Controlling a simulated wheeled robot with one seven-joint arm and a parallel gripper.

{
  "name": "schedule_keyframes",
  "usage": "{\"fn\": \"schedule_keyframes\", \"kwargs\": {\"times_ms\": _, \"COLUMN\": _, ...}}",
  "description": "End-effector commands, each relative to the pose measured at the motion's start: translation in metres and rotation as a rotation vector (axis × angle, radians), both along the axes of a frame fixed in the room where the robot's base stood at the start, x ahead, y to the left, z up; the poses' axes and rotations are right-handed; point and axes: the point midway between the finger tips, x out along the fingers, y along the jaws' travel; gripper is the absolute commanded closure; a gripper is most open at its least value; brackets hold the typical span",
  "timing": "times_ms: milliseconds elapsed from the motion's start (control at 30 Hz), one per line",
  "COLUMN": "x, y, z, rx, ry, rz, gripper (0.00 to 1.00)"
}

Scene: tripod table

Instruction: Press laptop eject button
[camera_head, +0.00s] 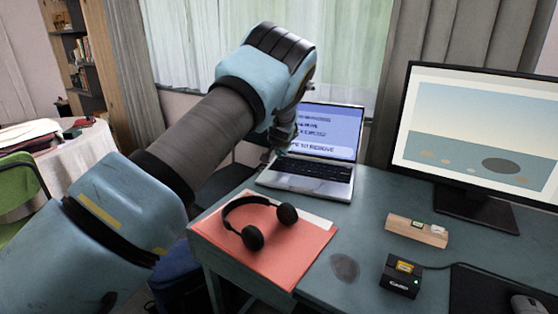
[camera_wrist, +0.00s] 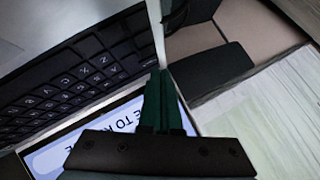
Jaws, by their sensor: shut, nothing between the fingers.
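The open laptop (camera_head: 318,183) stands on the desk, its lit blue screen (camera_head: 336,127) showing text that ends in "TO REMOVE". In the wrist view its keyboard (camera_wrist: 75,85) fills the left and part of the screen (camera_wrist: 95,135) shows below. My gripper (camera_wrist: 158,72) has dark green fingers, shut together and empty. The fingertips appear at the laptop's side edge (camera_wrist: 157,35); I cannot tell whether they touch it. In the head view my gripper (camera_head: 276,152) is at the laptop's left side, partly hidden by my arm. I cannot make out the eject button.
Black headphones (camera_head: 254,236) lie on a red folder (camera_head: 290,255) in front of the laptop. A large monitor (camera_head: 480,110) stands to the right. A wooden block (camera_head: 415,231), a black card reader (camera_head: 400,276) and a mouse (camera_head: 527,304) are on the desk (camera_head: 375,210).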

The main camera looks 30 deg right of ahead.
Motion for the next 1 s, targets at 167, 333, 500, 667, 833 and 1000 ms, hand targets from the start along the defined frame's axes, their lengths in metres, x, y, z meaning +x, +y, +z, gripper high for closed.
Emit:
{"fn": "schedule_keyframes", "kwargs": {"times_ms": 167, "x": 0.000, "y": 0.000, "z": 0.004, "rx": 0.001, "ry": 0.000, "rz": 0.000, "gripper": 1.00}}
{"fn": "schedule_keyframes", "kwargs": {"times_ms": 333, "x": 0.000, "y": 0.000, "z": 0.004, "rx": 0.001, "ry": 0.000, "rz": 0.000, "gripper": 1.00}}
{"fn": "schedule_keyframes", "kwargs": {"times_ms": 500, "x": 0.000, "y": 0.000, "z": 0.009, "rx": 0.001, "ry": 0.000, "rz": -0.001, "gripper": 1.00}}
{"fn": "schedule_keyframes", "kwargs": {"times_ms": 667, "x": 0.000, "y": 0.000, "z": 0.023, "rx": 0.001, "ry": 0.000, "rz": -0.001, "gripper": 1.00}}
{"fn": "schedule_keyframes", "kwargs": {"times_ms": 833, "x": 0.000, "y": 0.000, "z": 0.040, "rx": 0.000, "ry": 0.000, "rz": 0.000, "gripper": 1.00}}
{"fn": "schedule_keyframes", "kwargs": {"times_ms": 1000, "x": 0.000, "y": 0.000, "z": 0.053, "rx": 0.001, "ry": 0.000, "rz": -0.001, "gripper": 1.00}}
